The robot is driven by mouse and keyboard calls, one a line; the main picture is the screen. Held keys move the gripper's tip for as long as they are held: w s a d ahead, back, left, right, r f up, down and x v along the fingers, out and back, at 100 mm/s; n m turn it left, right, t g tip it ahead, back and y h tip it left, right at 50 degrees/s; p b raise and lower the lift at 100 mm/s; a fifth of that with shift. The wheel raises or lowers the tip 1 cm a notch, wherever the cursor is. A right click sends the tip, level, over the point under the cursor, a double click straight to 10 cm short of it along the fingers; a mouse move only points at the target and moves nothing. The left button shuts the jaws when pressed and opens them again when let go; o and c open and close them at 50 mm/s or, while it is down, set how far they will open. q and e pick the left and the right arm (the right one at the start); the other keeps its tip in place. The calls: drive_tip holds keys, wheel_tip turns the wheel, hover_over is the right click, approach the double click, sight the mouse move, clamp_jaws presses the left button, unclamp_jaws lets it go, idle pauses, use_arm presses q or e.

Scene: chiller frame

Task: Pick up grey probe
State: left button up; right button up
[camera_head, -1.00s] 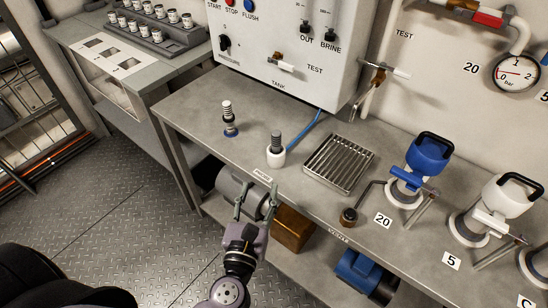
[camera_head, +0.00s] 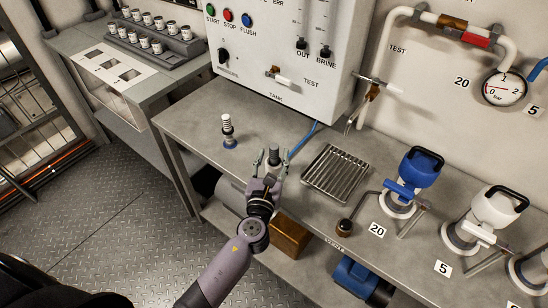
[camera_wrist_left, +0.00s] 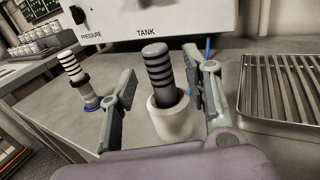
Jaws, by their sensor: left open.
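The grey probe (camera_head: 274,152) stands upright in a white round holder on the metal bench; in the left wrist view the probe (camera_wrist_left: 158,72) shows dark ribs and its white holder (camera_wrist_left: 172,121) below it. My left gripper (camera_head: 271,156) is open at the holder. In the left wrist view my left gripper (camera_wrist_left: 160,88) has one finger on each side of the probe and holder, with gaps visible. In the head view the gripper hides most of the holder. My right gripper is not in view.
A white-ribbed probe (camera_head: 228,127) stands left on the bench. A slatted metal tray (camera_head: 336,172) lies right of the holder. A blue-topped valve (camera_head: 421,168) is further right. The control box (camera_head: 285,50) rises behind, with a blue hose (camera_head: 304,138) below it.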

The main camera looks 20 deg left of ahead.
use_arm(q)
drive_tip(key=w, duration=0.2)
drive_tip(key=shift+w+a, duration=0.1)
drive_tip(key=shift+w, duration=0.2)
drive_tip(key=shift+s, duration=0.1)
drive_tip(key=shift+c, duration=0.6)
clamp_jaws()
